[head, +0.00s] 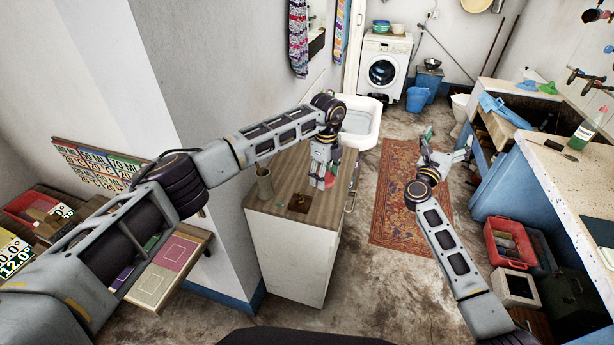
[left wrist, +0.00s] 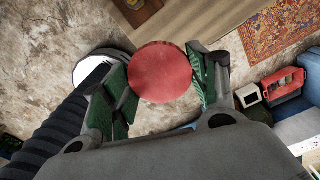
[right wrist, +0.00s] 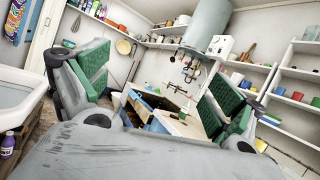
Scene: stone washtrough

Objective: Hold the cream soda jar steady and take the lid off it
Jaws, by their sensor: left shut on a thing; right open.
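The cream soda jar shows by its round red lid (left wrist: 163,72), which faces the camera between the green finger pads in the left wrist view. The lid hides the jar body there. My left gripper (head: 325,176) points down near the right edge of the wooden cabinet top and is shut on the jar, which shows only as a small reddish patch (head: 330,181) in the head view. Whether the pads press on the lid rim or the body below cannot be told. My right gripper (head: 445,149) is open and empty over the floor, apart from the jar.
The cabinet top (head: 283,180) bears a brown cup (head: 265,186) and a small dark brown item (head: 299,203). A white basin (head: 360,121) stands behind it. A patterned rug (head: 400,205) lies between cabinet and the right workbench (head: 570,180). A red crate (head: 509,243) stands on the floor.

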